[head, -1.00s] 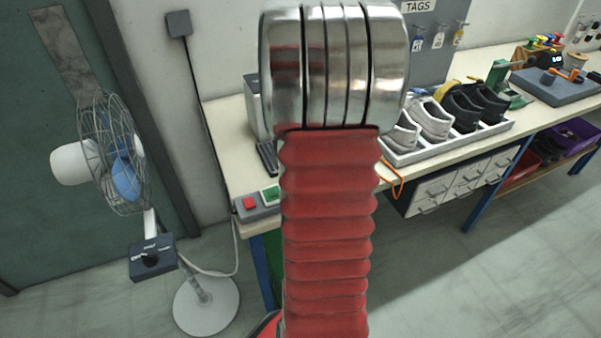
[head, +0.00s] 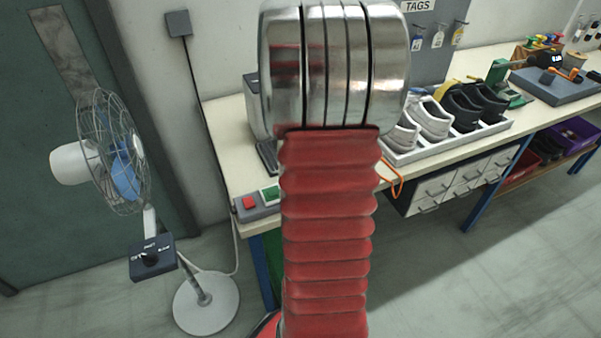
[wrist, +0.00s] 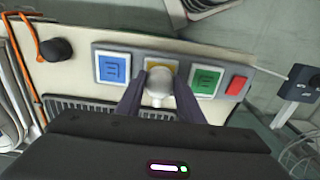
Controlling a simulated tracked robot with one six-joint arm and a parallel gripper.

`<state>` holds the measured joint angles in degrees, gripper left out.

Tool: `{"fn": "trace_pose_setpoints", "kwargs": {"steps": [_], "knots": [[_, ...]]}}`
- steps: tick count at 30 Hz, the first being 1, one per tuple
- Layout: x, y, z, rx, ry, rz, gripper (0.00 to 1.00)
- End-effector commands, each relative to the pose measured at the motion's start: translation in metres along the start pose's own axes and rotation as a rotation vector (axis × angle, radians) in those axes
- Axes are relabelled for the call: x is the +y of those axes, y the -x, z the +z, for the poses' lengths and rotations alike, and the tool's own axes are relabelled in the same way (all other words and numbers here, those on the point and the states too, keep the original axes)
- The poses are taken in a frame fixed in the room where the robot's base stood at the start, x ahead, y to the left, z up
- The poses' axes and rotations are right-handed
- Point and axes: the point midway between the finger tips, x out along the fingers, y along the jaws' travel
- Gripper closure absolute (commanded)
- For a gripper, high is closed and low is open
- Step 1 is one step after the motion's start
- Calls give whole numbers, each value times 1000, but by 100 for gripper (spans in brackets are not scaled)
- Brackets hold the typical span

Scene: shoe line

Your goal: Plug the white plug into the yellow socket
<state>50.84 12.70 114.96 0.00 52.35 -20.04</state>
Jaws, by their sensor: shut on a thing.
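My gripper (wrist: 159,90) is shut on the white plug (wrist: 158,82) in the wrist view. The plug's rounded body sits between the two dark fingers. It lies over the yellow socket (wrist: 152,64), of which only the upper part shows. I cannot tell whether the plug is in the socket or just in front of it. In the head view my red arm hides the gripper, the plug and the yellow socket.
A blue socket (wrist: 114,69) lies left of the yellow one, a green socket (wrist: 205,81) right, then a red switch (wrist: 237,86). A black knob (wrist: 56,49) and orange cable (wrist: 28,45) are at left. A fan (head: 112,155) stands beside the bench (head: 222,120).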

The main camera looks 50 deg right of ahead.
Motion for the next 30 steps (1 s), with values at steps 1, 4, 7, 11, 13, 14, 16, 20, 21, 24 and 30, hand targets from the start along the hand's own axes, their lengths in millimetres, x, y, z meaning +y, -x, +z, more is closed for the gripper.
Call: {"fn": "trace_pose_setpoints", "kwargs": {"steps": [1,4,7,11,13,14,16,20,21,24,30], "knots": [[0,0,0,0,0,0,100],[0,0,0,0,0,0,100],[0,0,0,0,0,0,100],[0,0,0,0,0,0,100],[0,0,0,0,1,0,100],[0,0,0,0,1,0,100],[0,0,0,0,1,0,100],[0,-2,0,0,1,0,100],[0,-2,0,0,1,0,100],[0,-3,0,0,1,0,100],[0,-5,0,0,1,0,100]]}}
